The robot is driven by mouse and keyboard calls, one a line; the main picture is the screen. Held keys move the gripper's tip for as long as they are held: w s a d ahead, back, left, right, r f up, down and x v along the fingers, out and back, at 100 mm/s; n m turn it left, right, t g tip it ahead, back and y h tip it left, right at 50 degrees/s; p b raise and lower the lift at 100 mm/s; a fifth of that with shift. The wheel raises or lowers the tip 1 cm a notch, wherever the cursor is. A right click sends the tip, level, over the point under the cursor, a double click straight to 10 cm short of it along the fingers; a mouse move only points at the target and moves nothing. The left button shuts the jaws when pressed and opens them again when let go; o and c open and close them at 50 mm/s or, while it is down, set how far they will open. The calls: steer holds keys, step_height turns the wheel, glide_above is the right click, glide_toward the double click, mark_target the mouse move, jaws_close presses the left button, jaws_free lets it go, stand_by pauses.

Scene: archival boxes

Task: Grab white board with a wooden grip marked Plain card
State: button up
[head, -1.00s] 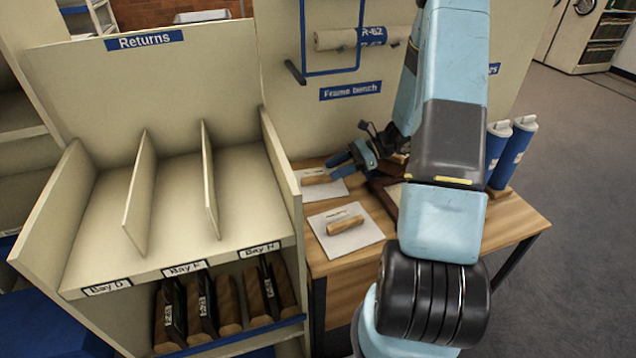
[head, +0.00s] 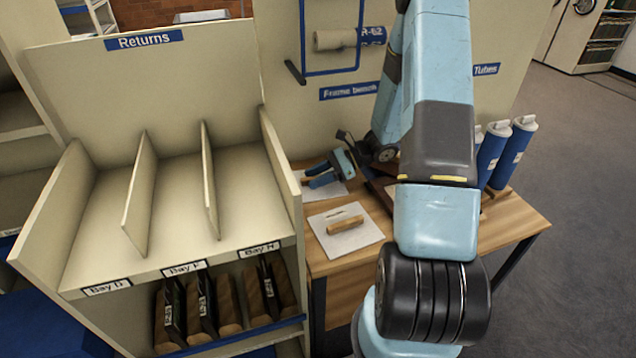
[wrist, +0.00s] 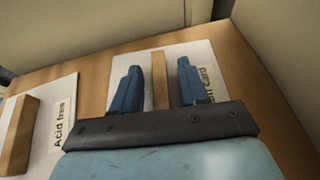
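The Plain Card board is a white board (wrist: 125,75) with an upright wooden grip (wrist: 159,80). Its label (wrist: 207,84) is partly hidden by a finger, leaving about "in Card" readable. In the head view this board (head: 338,190) lies at the back left of the bench, partly covered by my gripper (head: 313,178). In the wrist view my gripper (wrist: 160,85) is open, with one blue finger on each side of the grip. The left finger looks very close to the wood; a gap shows on the right. I cannot tell whether the fingertips are low enough to touch the board.
A second white board (head: 350,241) labelled "Acid free" (wrist: 62,123), with its own wooden grip, lies nearer on the wooden bench (head: 345,288). The Returns shelf (head: 283,188) stands close on the left. A dark frame is partly hidden behind my arm. Blue tubes (head: 492,155) stand right.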

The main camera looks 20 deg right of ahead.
jaws_close()
steer(key=shift+r, duration=0.1)
stand_by(0.3)
